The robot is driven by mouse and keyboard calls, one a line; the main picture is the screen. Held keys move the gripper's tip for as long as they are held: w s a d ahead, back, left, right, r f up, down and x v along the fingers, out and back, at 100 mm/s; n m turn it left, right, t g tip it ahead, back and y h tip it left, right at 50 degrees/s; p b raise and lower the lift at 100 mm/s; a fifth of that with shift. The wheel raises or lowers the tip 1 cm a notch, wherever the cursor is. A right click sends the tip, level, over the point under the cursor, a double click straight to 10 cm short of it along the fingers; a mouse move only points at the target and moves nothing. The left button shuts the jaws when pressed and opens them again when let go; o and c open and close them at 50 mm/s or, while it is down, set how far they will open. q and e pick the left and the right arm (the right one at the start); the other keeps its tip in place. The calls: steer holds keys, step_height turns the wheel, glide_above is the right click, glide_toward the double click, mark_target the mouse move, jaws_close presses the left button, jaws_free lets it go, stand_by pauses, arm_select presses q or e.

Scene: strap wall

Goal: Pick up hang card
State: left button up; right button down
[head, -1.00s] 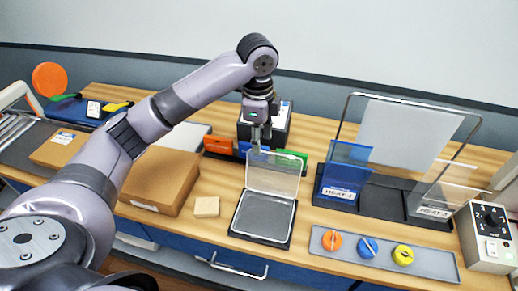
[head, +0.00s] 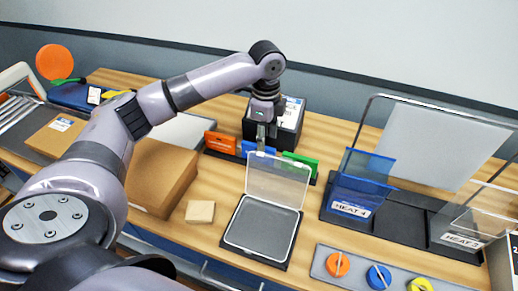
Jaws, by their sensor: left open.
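My left gripper (head: 261,143) points down at the back middle of the table. It is open, with its fingertips just above or in front of the blue card (head: 258,148); whether they touch it I cannot tell. The blue card stands in a low dark rack between an orange card (head: 220,142) and a green card (head: 302,161). Behind them a black box (head: 289,133) holds white cards (head: 293,112), partly hidden by the gripper. I cannot tell which of these is the hang card. My right gripper is not in view.
A clear-lidded tray (head: 262,229) stands open in front of the rack. A brown box (head: 160,177) and a small wooden block (head: 200,212) are to its left. An orange knob (head: 338,264) sits in front.

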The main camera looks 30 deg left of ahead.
arm_select(q)
steer(key=shift+f, duration=0.7)
steer(key=shift+s+f, duration=0.1)
steer(key=shift+f, duration=0.15)
steer(key=f, duration=0.1)
steer(key=f+p, duration=0.1)
steer(key=f, duration=0.2)
steer(key=shift+a+f+p, duration=0.2)
steer(key=shift+a+p, duration=0.05)
steer(key=shift+p, duration=0.15)
steer(key=shift+f, duration=0.2)
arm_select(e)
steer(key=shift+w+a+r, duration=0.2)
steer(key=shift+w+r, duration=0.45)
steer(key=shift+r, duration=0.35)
arm_select(q)
steer(key=shift+c, duration=0.3)
steer(key=c, duration=0.8)
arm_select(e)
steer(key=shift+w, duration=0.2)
arm_select(q)
steer(key=shift+r, duration=0.1)
